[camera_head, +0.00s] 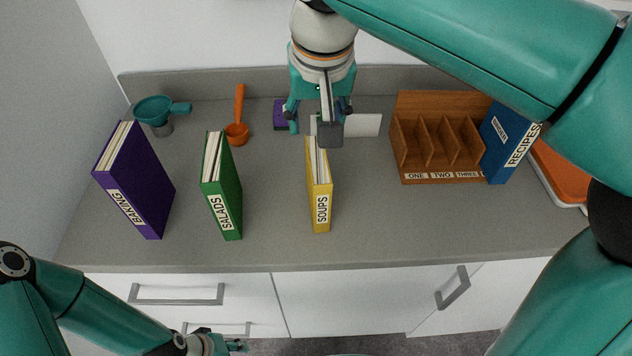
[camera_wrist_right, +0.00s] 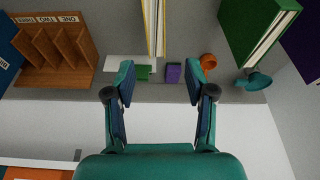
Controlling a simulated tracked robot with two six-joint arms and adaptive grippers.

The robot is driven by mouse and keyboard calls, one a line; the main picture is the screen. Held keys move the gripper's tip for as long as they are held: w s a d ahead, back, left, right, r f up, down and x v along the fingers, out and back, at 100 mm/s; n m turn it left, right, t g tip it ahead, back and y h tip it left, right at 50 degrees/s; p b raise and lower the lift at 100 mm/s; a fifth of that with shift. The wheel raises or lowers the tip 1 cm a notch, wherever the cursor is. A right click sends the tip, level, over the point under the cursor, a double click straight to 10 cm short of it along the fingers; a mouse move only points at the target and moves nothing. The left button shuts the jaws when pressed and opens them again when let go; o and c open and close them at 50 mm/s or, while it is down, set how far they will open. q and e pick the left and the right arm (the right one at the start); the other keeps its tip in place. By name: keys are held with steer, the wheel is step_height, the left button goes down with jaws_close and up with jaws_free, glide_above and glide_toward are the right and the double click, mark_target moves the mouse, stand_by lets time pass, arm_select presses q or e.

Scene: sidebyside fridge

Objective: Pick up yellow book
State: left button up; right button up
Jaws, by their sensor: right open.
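The yellow book (camera_head: 320,190), labelled SOUPS, stands upright on the grey counter with its spine toward the front edge. My right gripper (camera_head: 318,118) is above and behind the book, and hides part of its back end in the head view. In the right wrist view the open, empty fingers (camera_wrist_right: 160,82) point toward the counter, and the yellow book (camera_wrist_right: 154,28) shows beyond them at the top. My left arm is low at the bottom left of the head view, with its gripper (camera_head: 236,346) partly cut off by the frame edge.
A green book (camera_head: 222,188) and a purple book (camera_head: 135,185) stand to the left. A wooden rack (camera_head: 440,140) with a blue book (camera_head: 508,140) is to the right. An orange scoop (camera_head: 238,125), a teal funnel (camera_head: 155,112) and a white card (camera_head: 362,125) lie behind.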

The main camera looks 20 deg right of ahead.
mark_target(315, 159)
steer(key=shift+o, duration=0.2)
steer(key=x, duration=1.1)
steer(key=shift+d+f, duration=0.1)
steer(key=shift+f, duration=0.15)
steer(key=x, duration=0.5)
steer(key=shift+d+p, duration=0.35)
steer(key=shift+p, duration=0.05)
steer(key=shift+f, duration=0.15)
steer(key=shift+f+b, duration=0.2)
steer(key=shift+b, duration=0.2)
jaws_close()
